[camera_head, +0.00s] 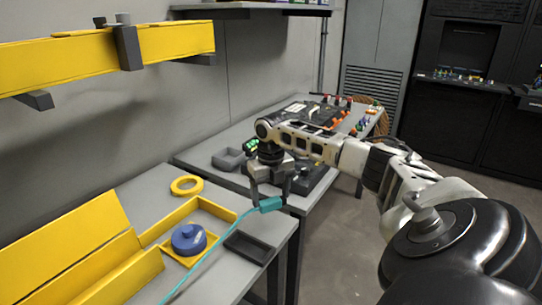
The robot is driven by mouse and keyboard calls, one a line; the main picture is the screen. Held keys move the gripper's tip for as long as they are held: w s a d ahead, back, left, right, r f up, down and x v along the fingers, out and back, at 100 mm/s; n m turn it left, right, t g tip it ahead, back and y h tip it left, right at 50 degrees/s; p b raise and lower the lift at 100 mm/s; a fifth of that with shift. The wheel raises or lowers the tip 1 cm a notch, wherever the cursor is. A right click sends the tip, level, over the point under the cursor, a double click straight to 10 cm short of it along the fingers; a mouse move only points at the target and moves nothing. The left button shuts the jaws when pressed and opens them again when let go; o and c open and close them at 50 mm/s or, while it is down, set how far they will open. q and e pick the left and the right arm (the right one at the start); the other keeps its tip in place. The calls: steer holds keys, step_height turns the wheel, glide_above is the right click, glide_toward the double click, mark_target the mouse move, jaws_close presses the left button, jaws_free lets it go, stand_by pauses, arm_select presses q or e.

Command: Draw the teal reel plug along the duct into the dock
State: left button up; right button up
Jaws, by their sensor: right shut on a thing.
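My right gripper (270,197) reaches in from the right and points down over the near table's right edge. It is shut on the teal plug (268,205), which is held above the table. A thin teal cable (215,245) runs from the plug down and left toward the bottom of the view. The yellow duct (70,258) lies along the near table at the left, with a yellow frame (160,228) at its right end. I cannot tell which thing is the dock. My left gripper is not in view.
A blue round reel (188,240) sits inside the yellow frame. A shallow dark tray (250,247) is at the table's right edge. A grey open box (228,159) stands on the far table. A yellow beam (110,58) hangs on the wall.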

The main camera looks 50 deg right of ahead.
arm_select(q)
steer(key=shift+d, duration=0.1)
arm_select(e)
steer(key=w+a+f+m, duration=0.2)
steer(key=a+m, duration=0.3)
steer(key=m, duration=0.7)
steer(key=shift+w+a, duration=0.35)
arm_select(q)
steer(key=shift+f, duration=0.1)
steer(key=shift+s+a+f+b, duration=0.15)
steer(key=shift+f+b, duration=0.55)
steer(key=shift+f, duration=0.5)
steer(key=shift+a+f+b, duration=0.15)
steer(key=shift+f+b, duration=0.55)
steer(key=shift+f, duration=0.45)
arm_select(e)
steer(key=shift+s+a+f, duration=0.1)
steer(key=shift+s+f, duration=0.15)
steer(key=shift+f, duration=1.2)
steer(key=shift+s+a+f, duration=0.1)
steer(key=shift+s+f, duration=0.1)
steer(key=shift+f, duration=1.3)
steer(key=shift+s+a+f, duration=0.1)
steer(key=shift+s+f, duration=0.15)
steer(key=shift+f, duration=1.2)
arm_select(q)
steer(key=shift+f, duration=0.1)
arm_select(e)
steer(key=shift+f, duration=0.6)
steer(key=o, duration=1)
